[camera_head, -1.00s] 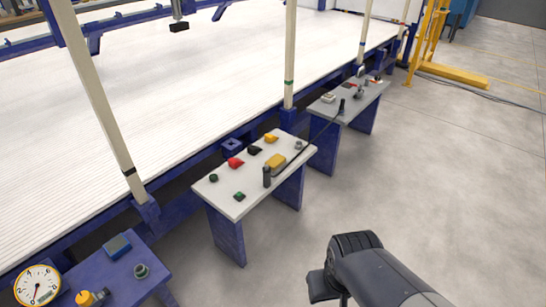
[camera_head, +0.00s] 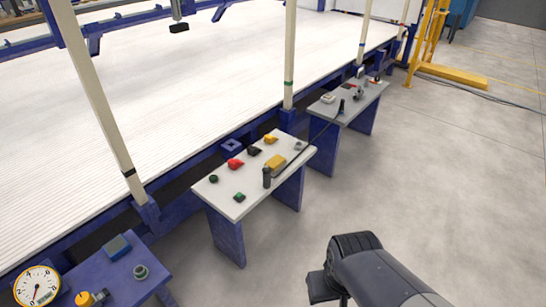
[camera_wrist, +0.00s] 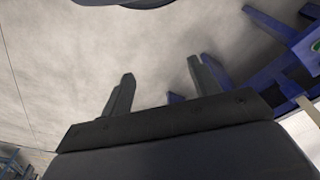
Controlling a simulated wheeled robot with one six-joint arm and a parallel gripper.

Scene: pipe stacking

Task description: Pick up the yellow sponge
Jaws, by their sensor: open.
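A yellow block that looks like the sponge (camera_head: 276,161) lies on the small white-topped table (camera_head: 227,203), near its right edge. A dark upright cylinder (camera_head: 267,178) stands just in front of it. My gripper (camera_wrist: 162,80) shows in the wrist view with its two dark fingers apart and nothing between them. It faces grey floor and blue supports. In the head view my arm is at the bottom right, well apart from the table, and the fingers cannot be made out. The sponge is not visible in the wrist view.
The white-topped table also holds red pieces (camera_head: 235,163), a smaller yellow piece (camera_head: 271,139) and green pieces (camera_head: 239,197). A second small table (camera_head: 328,110) stands behind it. A blue bench with a gauge (camera_head: 37,287) is at lower left.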

